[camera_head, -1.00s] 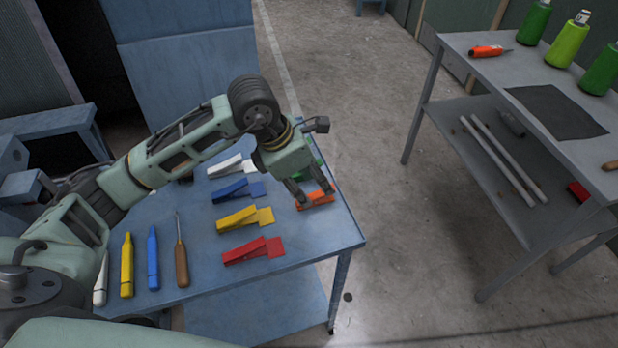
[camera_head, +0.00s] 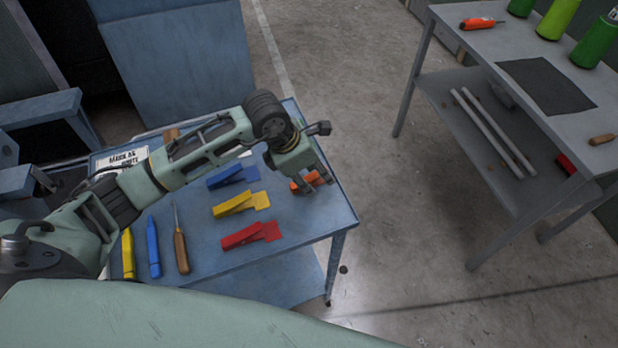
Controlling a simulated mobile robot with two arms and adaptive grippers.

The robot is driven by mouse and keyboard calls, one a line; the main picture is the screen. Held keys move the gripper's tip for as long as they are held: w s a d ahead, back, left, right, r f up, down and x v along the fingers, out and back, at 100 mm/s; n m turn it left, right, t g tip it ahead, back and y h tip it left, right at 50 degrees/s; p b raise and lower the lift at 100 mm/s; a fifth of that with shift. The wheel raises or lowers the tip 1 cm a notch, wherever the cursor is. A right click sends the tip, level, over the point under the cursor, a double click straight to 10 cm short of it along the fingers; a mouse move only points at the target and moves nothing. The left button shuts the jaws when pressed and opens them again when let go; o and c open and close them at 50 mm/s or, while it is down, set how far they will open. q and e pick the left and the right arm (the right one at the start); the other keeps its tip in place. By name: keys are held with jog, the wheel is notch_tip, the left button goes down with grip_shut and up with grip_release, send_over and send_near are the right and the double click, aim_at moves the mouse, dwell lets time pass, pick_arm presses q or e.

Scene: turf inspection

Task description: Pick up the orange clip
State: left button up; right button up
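The orange clip (camera_head: 299,184) lies near the right edge of the blue table, partly covered by my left gripper (camera_head: 318,182). The gripper comes down from above over the clip's right part. Its two dark fingers look apart, with some orange showing between them. I cannot tell whether they touch the clip. My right gripper is not in view.
Blue (camera_head: 232,175), yellow (camera_head: 241,204) and red (camera_head: 250,234) clips lie left of the orange one. A screwdriver (camera_head: 181,250) and blue (camera_head: 154,252) and yellow (camera_head: 128,255) tools lie further left. A grey shelf table (camera_head: 470,55) stands right, across open floor.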

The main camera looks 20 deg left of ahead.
pick_arm(q)
jog(key=c, duration=1)
jog(key=shift+r, duration=0.15)
